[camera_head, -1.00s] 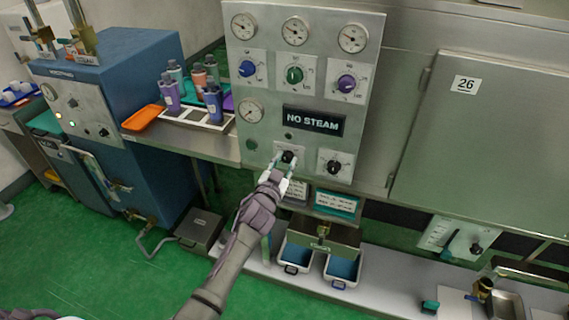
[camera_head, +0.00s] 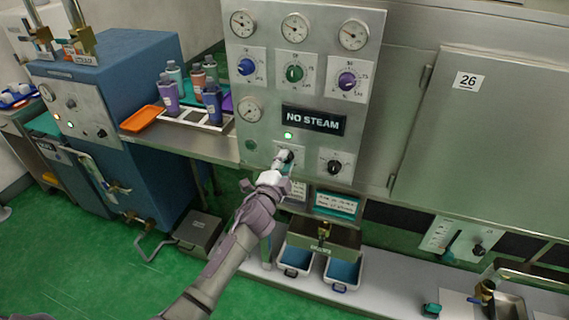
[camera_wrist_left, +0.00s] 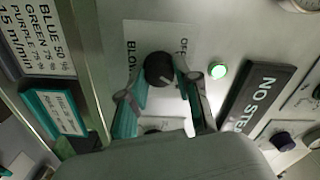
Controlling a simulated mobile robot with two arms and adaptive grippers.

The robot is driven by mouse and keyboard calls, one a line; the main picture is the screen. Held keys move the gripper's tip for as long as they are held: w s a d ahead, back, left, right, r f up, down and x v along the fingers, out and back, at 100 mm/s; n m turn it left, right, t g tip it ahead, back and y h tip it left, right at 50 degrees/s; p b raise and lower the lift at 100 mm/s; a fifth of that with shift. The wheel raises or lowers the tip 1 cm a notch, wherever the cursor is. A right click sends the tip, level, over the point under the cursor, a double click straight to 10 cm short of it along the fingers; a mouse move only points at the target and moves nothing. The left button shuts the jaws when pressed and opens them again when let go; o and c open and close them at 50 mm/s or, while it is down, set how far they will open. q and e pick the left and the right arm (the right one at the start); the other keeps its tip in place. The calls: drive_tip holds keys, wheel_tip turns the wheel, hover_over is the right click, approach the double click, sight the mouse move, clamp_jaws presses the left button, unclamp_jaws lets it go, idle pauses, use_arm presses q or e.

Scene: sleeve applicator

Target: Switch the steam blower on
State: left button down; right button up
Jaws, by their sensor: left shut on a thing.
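The black blower knob (camera_wrist_left: 158,68) sits on a plate of the steel panel, with lettering that reads partly "BLOW" and "OFF" in the left wrist view. My left gripper (camera_head: 284,160) is at this knob in the head view and mostly covers it. In the left wrist view the fingers (camera_wrist_left: 162,90) are on either side of the knob, shut on it. A small green lamp (camera_head: 288,135) above the knob is lit; it also glows in the left wrist view (camera_wrist_left: 218,71). My right gripper is not in view.
A dark "NO STEAM" sign (camera_head: 313,120) is just above the knob. Another black knob (camera_head: 334,167) is to its right. Gauges and coloured dials fill the upper panel (camera_head: 270,25). Blue-lined bins (camera_head: 342,272) stand below. An orange tray (camera_head: 142,118) and bottles are left.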

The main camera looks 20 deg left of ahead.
use_arm(q)
drive_tip(key=shift+f+m, duration=0.1)
drive_tip(key=shift+m, duration=1.4)
drive_tip(key=c, duration=0.8)
unclamp_jaws()
drive_tip(key=s, duration=1.2)
drive_tip(key=shift+a, duration=0.15)
